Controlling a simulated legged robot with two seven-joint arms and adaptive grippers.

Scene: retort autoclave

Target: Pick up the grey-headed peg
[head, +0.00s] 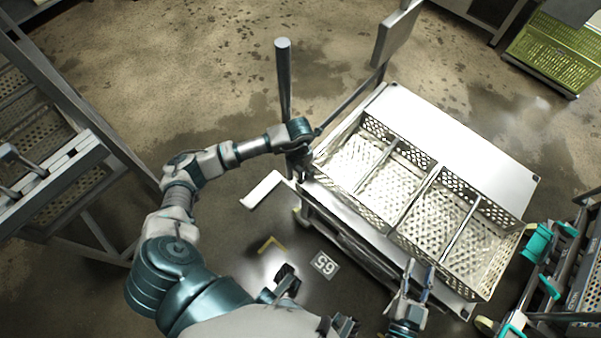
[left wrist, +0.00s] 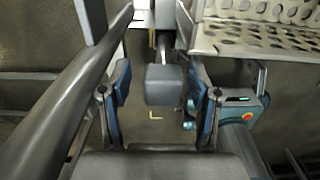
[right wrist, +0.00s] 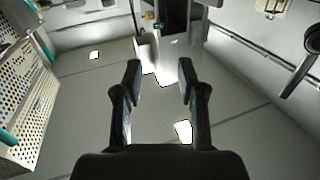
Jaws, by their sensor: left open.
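The grey-headed peg (left wrist: 165,84) shows in the left wrist view as a blocky grey head between the two finger pads of my left gripper (left wrist: 160,92). The fingers stand apart, and a gap shows on both sides of the head. In the head view my left gripper (head: 302,150) is beside the cart's left corner, and I cannot make out the peg there. My right gripper (head: 418,277) is open and empty near the cart's front edge. Its two separated fingers also show in the right wrist view (right wrist: 158,78).
A metal cart (head: 462,140) carries perforated baskets (head: 392,222). A grey post (head: 284,75) rises close to my left gripper, and a thick bar (left wrist: 70,90) runs along its left side. A rack (head: 60,170) stands at left. A green crate (head: 556,50) is far right.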

